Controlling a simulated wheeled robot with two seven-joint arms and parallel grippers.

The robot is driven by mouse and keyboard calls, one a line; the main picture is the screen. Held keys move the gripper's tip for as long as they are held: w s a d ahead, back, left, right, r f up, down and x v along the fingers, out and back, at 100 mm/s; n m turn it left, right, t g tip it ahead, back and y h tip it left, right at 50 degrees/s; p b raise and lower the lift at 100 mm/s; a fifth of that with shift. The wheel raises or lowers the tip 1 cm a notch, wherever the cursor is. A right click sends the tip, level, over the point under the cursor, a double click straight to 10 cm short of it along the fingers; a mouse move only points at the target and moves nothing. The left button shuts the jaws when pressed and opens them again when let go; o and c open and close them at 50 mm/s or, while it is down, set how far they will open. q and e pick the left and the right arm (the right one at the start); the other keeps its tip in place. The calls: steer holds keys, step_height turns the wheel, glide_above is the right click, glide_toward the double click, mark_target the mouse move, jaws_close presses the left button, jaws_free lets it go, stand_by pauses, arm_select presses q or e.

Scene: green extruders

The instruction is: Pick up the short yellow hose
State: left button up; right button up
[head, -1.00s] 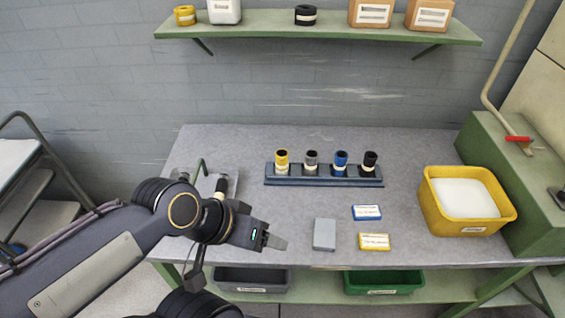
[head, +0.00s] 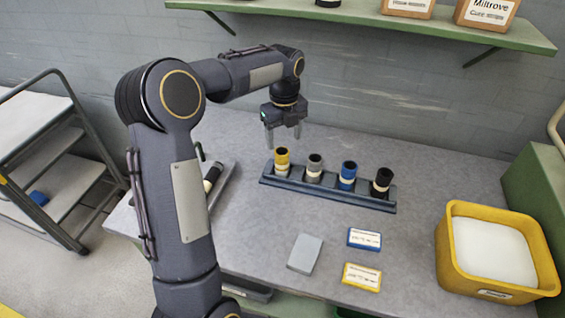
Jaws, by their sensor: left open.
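The short yellow hose (head: 282,160) stands upright in the left end of a dark blue rack (head: 322,190) on the grey table. It has a dark open top and a pale band. Grey (head: 314,166), blue (head: 348,174) and black (head: 382,182) hoses stand in the same rack to its right. My left gripper (head: 284,138) is open and empty, pointing down. Its fingers hang just above and behind the yellow hose in the picture; the exact gap is hard to tell. My right gripper is out of view.
A blue-edged card (head: 364,239), a yellow-edged card (head: 362,277) and a grey block (head: 305,254) lie in front of the rack. A yellow bin (head: 497,252) of white material stands at right. A green shelf (head: 400,18) runs along the wall above. A cart (head: 48,175) stands left.

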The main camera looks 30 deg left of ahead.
mark_target(282, 156)
arm_select(q)
steer(key=f, duration=0.4)
steer(key=f+p, duration=0.1)
steer(key=f, duration=0.2)
steer(key=shift+s+a+f, duration=0.15)
steer(key=shift+a+f, duration=0.05)
steer(key=shift+f, duration=0.15)
steer(key=shift+c, duration=0.5)
steer(key=c, duration=1.1)
steer(key=shift+r, duration=0.1)
steer(key=shift+r, duration=0.1)
